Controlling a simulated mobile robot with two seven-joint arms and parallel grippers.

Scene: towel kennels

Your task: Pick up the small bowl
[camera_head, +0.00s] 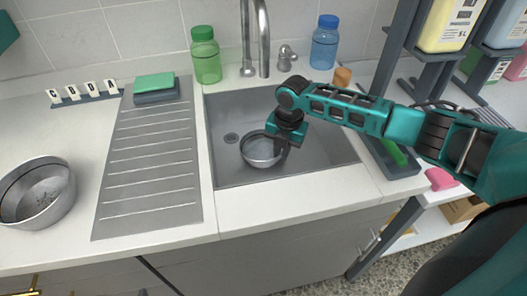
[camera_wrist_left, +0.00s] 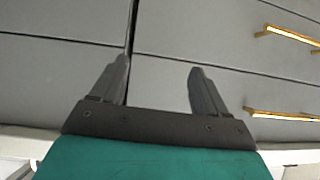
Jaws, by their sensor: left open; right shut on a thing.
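The small metal bowl (camera_head: 257,153) is inside the sink basin (camera_head: 232,178), seen in the head view. My right gripper (camera_head: 281,148) reaches down into the sink from the right and is shut on the bowl's right-hand rim. The gripper hides part of that rim. I cannot tell whether the bowl touches the basin floor. In the left wrist view my left gripper (camera_wrist_left: 163,92) is open and empty, with its fingers apart in front of grey drawer fronts.
A larger metal bowl (camera_head: 62,190) stands on the left counter. The ribbed drainboard (camera_head: 150,190) carries a green sponge (camera_head: 154,82) at its back. The faucet (camera_head: 262,45), green bottle (camera_head: 206,58) and blue bottle (camera_head: 325,45) stand behind the sink. A shelf rack (camera_head: 405,40) is at right.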

